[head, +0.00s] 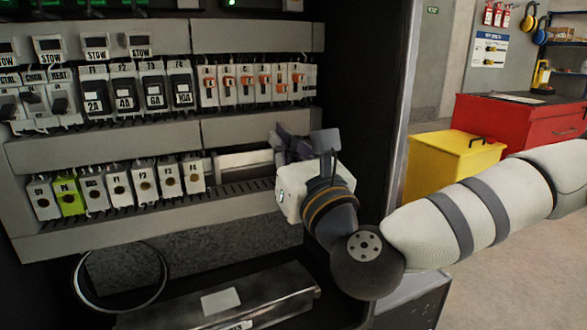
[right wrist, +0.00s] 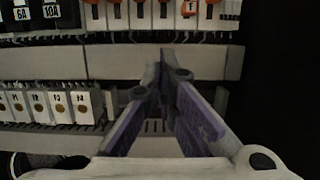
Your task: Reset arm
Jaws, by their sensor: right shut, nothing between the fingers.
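My right arm comes in from the right in the head view. Its gripper (head: 281,146) is in front of the electrical cabinet's lower rail, right of the terminal blocks. In the right wrist view the gripper (right wrist: 165,88) has its purple-padded fingers together at the tips, with nothing between them. The lower terminal block row (head: 118,188) includes one green block (head: 68,197). Whether the fingers touch the panel I cannot tell. My left gripper is not in view.
Breakers with orange levers (head: 245,84) and black fuse holders (head: 125,87) sit above. A metal box (head: 220,300) lies below, beside a cable loop (head: 78,285). The cabinet's right edge (head: 409,80) stands near my arm. A yellow bin (head: 440,170) and red cabinet (head: 520,122) are farther right.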

